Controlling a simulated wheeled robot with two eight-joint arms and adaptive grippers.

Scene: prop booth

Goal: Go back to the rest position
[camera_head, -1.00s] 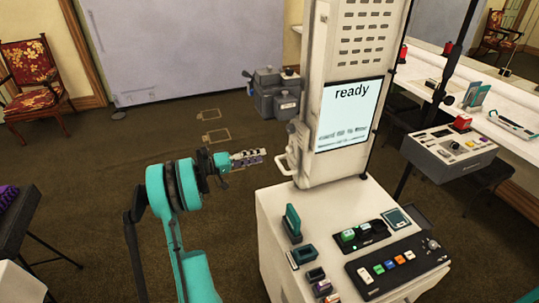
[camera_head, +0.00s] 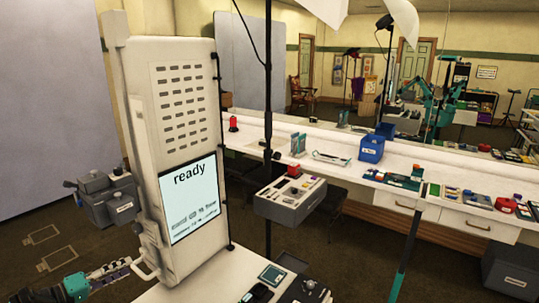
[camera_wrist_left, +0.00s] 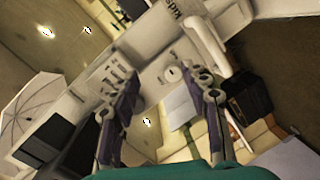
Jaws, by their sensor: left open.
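My left gripper (camera_head: 112,268) is at the lower left of the head view, with its fingers pointing at the pale handle (camera_head: 146,272) on the side of the white cabinet (camera_head: 180,110). I cannot tell from the head view whether they touch. In the left wrist view my left gripper (camera_wrist_left: 165,78) has its two fingers spread wide, with nothing held between them. Pale machine parts show beyond the fingertips. My right gripper does not show in either view.
The cabinet's screen (camera_head: 188,200) reads "ready". A grey control box (camera_head: 290,198) stands right of it, beside a dark pole. A long white counter (camera_head: 340,165) holds a blue bin (camera_head: 371,149) and several small items below a mirror. Grey cases (camera_head: 108,198) stand left. Brown floor is open at lower left.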

